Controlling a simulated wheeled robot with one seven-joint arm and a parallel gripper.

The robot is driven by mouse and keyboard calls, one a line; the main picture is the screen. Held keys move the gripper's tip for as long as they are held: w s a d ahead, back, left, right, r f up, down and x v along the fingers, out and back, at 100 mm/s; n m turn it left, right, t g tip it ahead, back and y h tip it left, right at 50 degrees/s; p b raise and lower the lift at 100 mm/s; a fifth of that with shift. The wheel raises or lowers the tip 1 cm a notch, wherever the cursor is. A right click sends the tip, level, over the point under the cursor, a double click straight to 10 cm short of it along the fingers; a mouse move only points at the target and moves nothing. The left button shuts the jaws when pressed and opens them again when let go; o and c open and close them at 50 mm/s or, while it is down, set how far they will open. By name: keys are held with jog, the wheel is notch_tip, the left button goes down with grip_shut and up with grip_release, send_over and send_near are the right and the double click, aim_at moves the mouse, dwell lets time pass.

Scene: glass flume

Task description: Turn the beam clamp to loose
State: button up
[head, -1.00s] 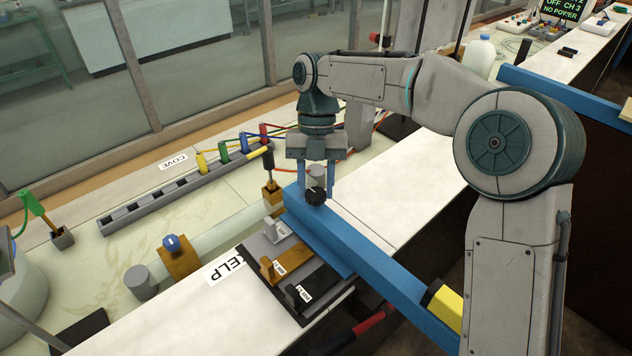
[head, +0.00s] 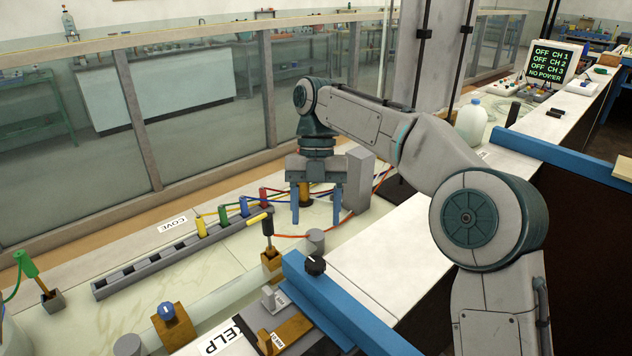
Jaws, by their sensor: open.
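The beam clamp appears as a black round knob (head: 315,264) on top of the near blue beam (head: 340,305), close to the beam's far end. Its pointer or setting is too small to read. My gripper (head: 316,216) points down with its two blue fingers apart and nothing held between them. In the head view it stands above the knob, clear of it. An amber and black post (head: 305,192) shows behind the fingers.
A grey cylinder (head: 316,240) stands just behind the knob. A grey rack (head: 185,252) with coloured plugs and cables lies to the left. A grey box (head: 357,180) stands right of my gripper. A blue-knobbed amber block (head: 172,325) is at front left.

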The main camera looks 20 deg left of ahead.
jog(key=shift+p+v, duration=1.05)
jog(key=shift+v, duration=1.55)
